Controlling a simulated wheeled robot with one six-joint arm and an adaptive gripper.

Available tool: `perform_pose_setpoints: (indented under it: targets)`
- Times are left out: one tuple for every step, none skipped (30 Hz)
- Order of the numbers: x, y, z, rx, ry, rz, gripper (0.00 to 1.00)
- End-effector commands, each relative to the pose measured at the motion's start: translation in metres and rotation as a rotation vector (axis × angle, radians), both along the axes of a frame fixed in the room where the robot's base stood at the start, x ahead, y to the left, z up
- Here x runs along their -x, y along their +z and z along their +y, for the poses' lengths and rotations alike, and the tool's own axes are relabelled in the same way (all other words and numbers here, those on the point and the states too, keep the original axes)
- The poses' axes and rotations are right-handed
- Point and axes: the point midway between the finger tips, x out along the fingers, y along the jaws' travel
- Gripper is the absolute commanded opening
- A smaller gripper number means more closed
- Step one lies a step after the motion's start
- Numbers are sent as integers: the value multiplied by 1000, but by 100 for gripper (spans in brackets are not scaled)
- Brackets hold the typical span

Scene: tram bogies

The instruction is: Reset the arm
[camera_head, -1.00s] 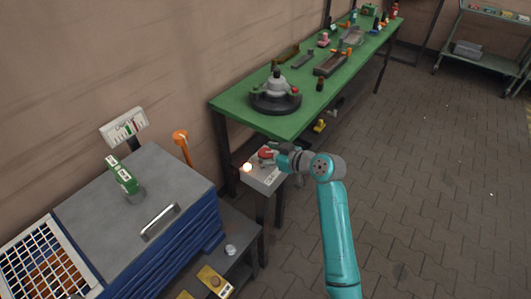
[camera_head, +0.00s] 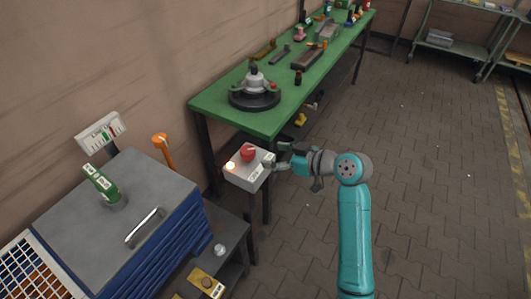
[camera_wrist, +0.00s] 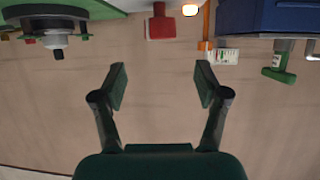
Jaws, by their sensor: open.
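My teal arm reaches up from the lower right in the head view. My gripper (camera_head: 283,157) is at its end, just right of a grey control box. In the wrist view my gripper (camera_wrist: 161,90) shows two dark green fingers spread apart with nothing between them. The control box (camera_head: 249,170) has a red knob (camera_head: 248,153) on top and a lit lamp (camera_head: 230,166) at its left corner. My gripper is apart from the red knob. In the wrist view, which looks upside down, a red block-like part (camera_wrist: 161,27) shows at the top.
A green workbench (camera_head: 215,104) with a round dark fixture (camera_head: 254,97) and several parts runs to the back. A blue cabinet with a grey top (camera_head: 90,222) stands at the left, beside an orange-topped post (camera_head: 160,143). The paved floor (camera_head: 430,180) at the right is clear.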

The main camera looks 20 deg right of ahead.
Motion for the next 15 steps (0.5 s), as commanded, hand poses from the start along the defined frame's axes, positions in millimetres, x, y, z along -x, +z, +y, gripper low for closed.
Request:
perform_pose_setpoints:
  targets:
    - [3,1,-2,0,-1,0,73]
    - [4,2,-2,0,0,0,73]
    - [5,2,-3,1,0,0,73]
    - [5,2,-3,0,0,0,73]
    - [5,2,-3,0,0,0,73]
    - [5,3,-3,0,0,0,73]
    - [5,3,-3,0,0,0,73]
    - [5,3,-3,0,0,0,73]
    - [5,2,-3,0,0,0,73]
    - [5,2,-3,0,0,0,73]
    - [5,2,-3,0,0,0,73]
    - [5,2,-3,0,0,0,73]
    - [5,2,-3,0,0,0,73]
    - [5,2,-3,0,0,0,73]
    - [5,2,-3,0,0,0,73]
